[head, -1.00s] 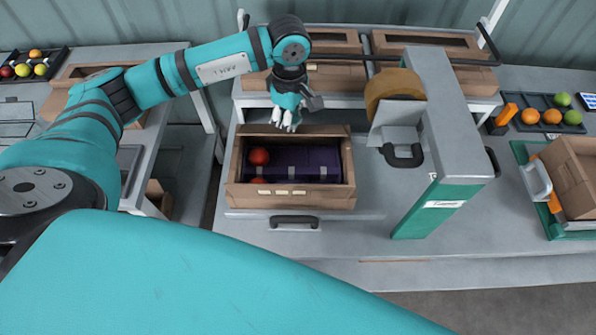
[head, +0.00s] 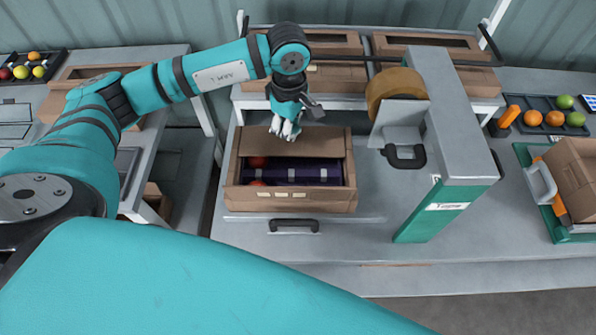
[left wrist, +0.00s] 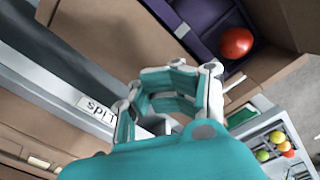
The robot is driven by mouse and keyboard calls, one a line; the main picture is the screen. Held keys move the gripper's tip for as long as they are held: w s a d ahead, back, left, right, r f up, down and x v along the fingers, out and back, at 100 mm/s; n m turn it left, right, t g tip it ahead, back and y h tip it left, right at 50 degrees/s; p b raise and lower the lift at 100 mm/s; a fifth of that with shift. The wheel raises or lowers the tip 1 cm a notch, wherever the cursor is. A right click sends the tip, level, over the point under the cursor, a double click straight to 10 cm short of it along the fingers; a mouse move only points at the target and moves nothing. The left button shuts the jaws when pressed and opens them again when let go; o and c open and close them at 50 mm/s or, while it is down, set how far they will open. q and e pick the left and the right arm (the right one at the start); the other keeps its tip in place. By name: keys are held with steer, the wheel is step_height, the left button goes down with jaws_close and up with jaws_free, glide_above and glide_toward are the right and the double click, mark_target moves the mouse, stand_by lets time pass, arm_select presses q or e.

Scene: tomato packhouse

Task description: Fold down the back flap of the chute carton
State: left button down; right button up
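The chute carton (head: 290,200) is an open brown box on the grey bench. A purple insert (head: 310,172) and red tomatoes (head: 258,162) show inside it. Its back flap (head: 325,143) leans forward and covers the rear part of the opening. My left gripper (head: 284,135) points down at the flap's left half, its fingertips at or just above the flap. Contact is hard to tell. In the left wrist view the gripper (left wrist: 168,95) has nothing visible in it, and its finger gap is unclear. My right gripper is not in view.
A tape machine (head: 455,120) with a brown roll (head: 395,88) stands close right of the carton. More cartons (head: 425,42) sit on a shelf behind, with a dark rail in front. A black handle (head: 294,225) is on the bench before the carton.

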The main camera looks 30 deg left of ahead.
arm_select(q)
step_height(320, 180, up, 7)
steer(key=p, duration=0.3)
stand_by(0.5)
steer(key=shift+s+f, duration=0.1)
